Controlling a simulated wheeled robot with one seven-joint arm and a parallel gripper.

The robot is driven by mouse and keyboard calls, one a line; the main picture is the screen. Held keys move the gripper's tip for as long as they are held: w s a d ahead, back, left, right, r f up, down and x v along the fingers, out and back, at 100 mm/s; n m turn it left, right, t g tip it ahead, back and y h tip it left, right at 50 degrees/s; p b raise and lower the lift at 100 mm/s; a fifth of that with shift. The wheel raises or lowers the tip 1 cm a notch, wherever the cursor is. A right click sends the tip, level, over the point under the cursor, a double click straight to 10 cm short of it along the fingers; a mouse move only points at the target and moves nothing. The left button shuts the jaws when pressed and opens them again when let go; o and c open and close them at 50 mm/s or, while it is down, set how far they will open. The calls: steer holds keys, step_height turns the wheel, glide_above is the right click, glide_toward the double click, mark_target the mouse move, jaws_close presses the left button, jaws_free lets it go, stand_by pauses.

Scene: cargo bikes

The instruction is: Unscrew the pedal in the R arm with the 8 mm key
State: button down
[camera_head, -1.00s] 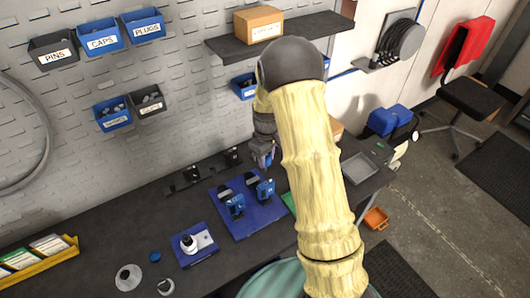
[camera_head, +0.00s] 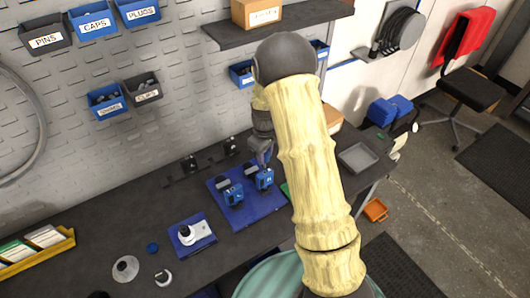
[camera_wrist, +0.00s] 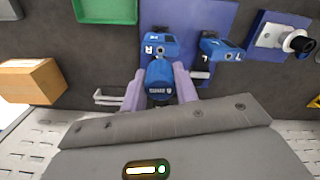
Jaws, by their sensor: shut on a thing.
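My gripper (camera_wrist: 160,88) is shut on a blue block-shaped handle with upside-down white lettering, apparently the 8 mm key (camera_wrist: 160,80). In the wrist view it sits directly in front of the blue clamp marked R (camera_wrist: 158,45); the key's tip is hidden, so I cannot tell if it touches. The clamp marked L (camera_wrist: 222,48) stands beside it. In the head view my gripper (camera_head: 262,152) is just above and behind the R clamp (camera_head: 265,179), with the L clamp (camera_head: 234,194) to its left. The pedal in the R arm is not clearly distinguishable.
Both clamps stand on a blue board (camera_head: 240,218) on the dark bench. A blue stand with a white knob (camera_head: 190,236) is to the left. A small rack (camera_head: 190,165) is behind. A green tray (camera_wrist: 105,12) and cardboard box (camera_wrist: 32,82) are close by. A grey tray (camera_head: 360,158) lies right.

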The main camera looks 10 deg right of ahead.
steer(key=shift+f+b, duration=0.45)
steer(key=shift+f, duration=0.4)
steer(key=shift+a+f+b, duration=0.1)
steer(key=shift+f+b, duration=0.3)
steer(key=shift+f, duration=0.1)
stand_by(1.0)
stand_by(0.3)
steer(key=c, duration=1.8)
jaws_free()
jaws_close()
steer(key=shift+s, duration=0.1)
steer(key=n, duration=0.6)
steer(key=shift+f, duration=0.1)
